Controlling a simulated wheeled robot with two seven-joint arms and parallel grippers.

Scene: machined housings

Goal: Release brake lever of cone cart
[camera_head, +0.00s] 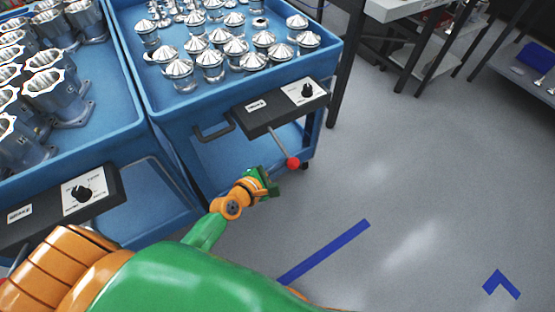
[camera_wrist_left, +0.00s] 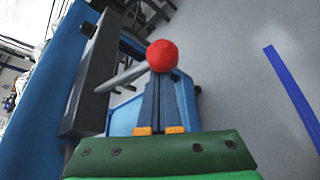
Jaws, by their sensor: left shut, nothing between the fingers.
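The cone cart (camera_head: 168,103) is a blue cart with silver cone parts on its top tray. On its front a dark control box (camera_head: 262,110) carries a white dial plate. The brake lever is a thin metal rod with a red ball knob (camera_head: 293,163), sticking out below the box. My left gripper (camera_head: 272,183) is just short of the knob in the head view. In the left wrist view the red knob (camera_wrist_left: 162,56) appears at the tips of my shut left fingers (camera_wrist_left: 163,85); I cannot tell whether they touch. My right gripper is not in view.
A second blue cart (camera_head: 110,140) with silver housings stands at the left, with its own dial box (camera_head: 60,205). Dark-legged tables stand at the back right. The grey floor at right is open, with blue tape marks (camera_head: 325,250).

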